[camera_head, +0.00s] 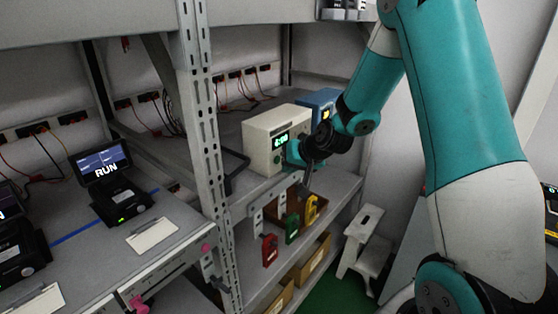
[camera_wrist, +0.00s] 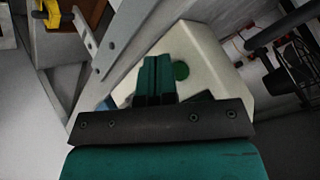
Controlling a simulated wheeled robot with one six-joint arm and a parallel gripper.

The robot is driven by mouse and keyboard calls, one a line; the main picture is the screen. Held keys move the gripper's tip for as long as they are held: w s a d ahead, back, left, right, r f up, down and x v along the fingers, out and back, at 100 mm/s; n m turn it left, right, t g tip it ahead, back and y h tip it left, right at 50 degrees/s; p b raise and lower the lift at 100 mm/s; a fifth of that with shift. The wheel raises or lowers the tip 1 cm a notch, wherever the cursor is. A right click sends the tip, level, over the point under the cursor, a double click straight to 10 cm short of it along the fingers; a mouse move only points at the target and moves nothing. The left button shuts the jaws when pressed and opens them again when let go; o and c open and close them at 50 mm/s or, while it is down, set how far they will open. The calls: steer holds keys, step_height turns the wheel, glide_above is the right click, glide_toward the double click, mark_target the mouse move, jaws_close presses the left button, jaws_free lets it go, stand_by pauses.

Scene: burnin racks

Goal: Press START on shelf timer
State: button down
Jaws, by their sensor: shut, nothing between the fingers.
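The shelf timer (camera_head: 264,144) is a cream box with a lit green display (camera_head: 281,141), standing on the shelf at the middle of the head view. In the wrist view the timer (camera_wrist: 205,55) fills the middle, with a round green button (camera_wrist: 181,71) on its face. My gripper (camera_head: 292,152) is in front of the timer's face at its right side. In the wrist view the fingers of my gripper (camera_wrist: 157,62) are shut and empty, just left of the green button. I cannot tell whether they touch the timer. The button's label is not readable.
A blue box (camera_head: 318,101) stands behind the timer. A perforated upright (camera_head: 208,150) stands left of the timer. A device reading RUN (camera_head: 102,163) sits on the left shelf. A step stool (camera_head: 361,240) stands below.

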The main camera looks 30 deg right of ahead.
steer(key=shift+w, duration=0.1)
stand_by(0.7)
steer(key=shift+w+a, duration=0.15)
steer(key=shift+w, duration=0.1)
steer(key=shift+w+a, duration=0.15)
steer(key=shift+w, duration=0.25)
stand_by(0.7)
steer(key=shift+s, duration=0.1)
steer(key=shift+s+d+b, duration=0.3)
steer(key=shift+s, duration=0.4)
steer(key=shift+s+d+b, duration=0.25)
steer(key=shift+s+d, duration=0.05)
steer(key=shift+s, duration=0.5)
steer(key=shift+s+d+b, duration=0.2)
steer(key=shift+s+d, duration=0.05)
steer(key=shift+s, duration=0.5)
steer(key=shift+s+d+b, duration=0.25)
steer(key=shift+s+d, duration=0.05)
steer(key=shift+s, duration=0.5)
